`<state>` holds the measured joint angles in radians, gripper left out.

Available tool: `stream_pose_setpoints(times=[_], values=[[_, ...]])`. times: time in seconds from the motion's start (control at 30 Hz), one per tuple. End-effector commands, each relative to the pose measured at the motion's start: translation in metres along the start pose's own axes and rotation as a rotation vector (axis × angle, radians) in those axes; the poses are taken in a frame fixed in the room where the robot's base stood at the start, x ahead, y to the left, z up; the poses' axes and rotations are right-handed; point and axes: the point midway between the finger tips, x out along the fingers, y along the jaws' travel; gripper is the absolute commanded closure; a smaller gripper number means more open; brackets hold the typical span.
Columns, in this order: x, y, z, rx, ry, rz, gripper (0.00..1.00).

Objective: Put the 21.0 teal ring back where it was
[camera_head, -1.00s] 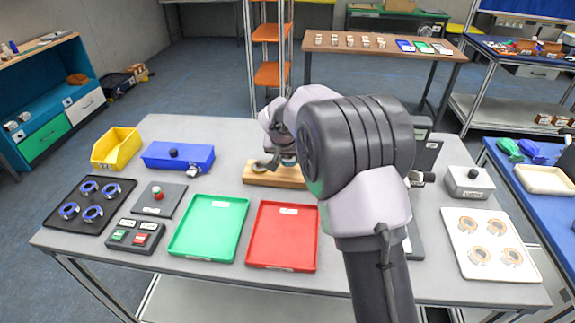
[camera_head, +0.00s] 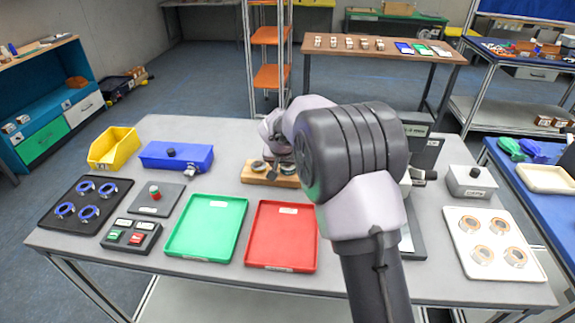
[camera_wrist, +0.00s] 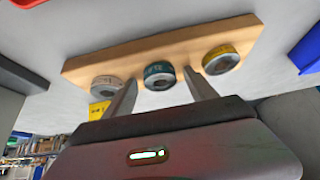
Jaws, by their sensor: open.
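The teal ring (camera_wrist: 158,75) sits on the wooden block (camera_wrist: 100,66) in the wrist view, at the middle of a row of three rings. My gripper (camera_wrist: 160,82) is open, with one finger on each side of the teal ring and visible gaps between. A grey-white ring (camera_wrist: 106,86) is on one side and a yellow ring (camera_wrist: 220,60) on the other. In the head view the wooden block (camera_head: 262,181) lies at the table's middle, and my gripper (camera_head: 274,166) is over it, partly hidden by my arm. I cannot read the ring sizes there.
The green tray (camera_head: 205,228) and red tray (camera_head: 281,237) lie in front of the block. A blue box (camera_head: 176,158) and yellow bin (camera_head: 114,148) stand left. A black tray (camera_head: 70,222) and white tray (camera_head: 467,252) hold more rings. A grey box (camera_head: 470,182) is at right.

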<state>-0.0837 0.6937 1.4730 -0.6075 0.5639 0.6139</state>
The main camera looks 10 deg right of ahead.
Motion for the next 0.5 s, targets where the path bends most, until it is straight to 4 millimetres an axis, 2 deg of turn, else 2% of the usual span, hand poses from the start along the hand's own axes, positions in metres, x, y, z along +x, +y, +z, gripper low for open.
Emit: stream_pose_setpoints(times=[0.13, 0.3, 0.4, 0.5], values=[[-0.028, 0.0, -0.004, 0.0, 0.002, -0.001, 0.34], [-0.079, -0.001, -0.004, 0.0, 0.003, -0.001, 0.34], [-0.102, 0.0, -0.004, -0.001, 0.002, -0.001, 0.34], [-0.116, 0.0, -0.002, -0.001, 0.001, 0.0, 0.34]])
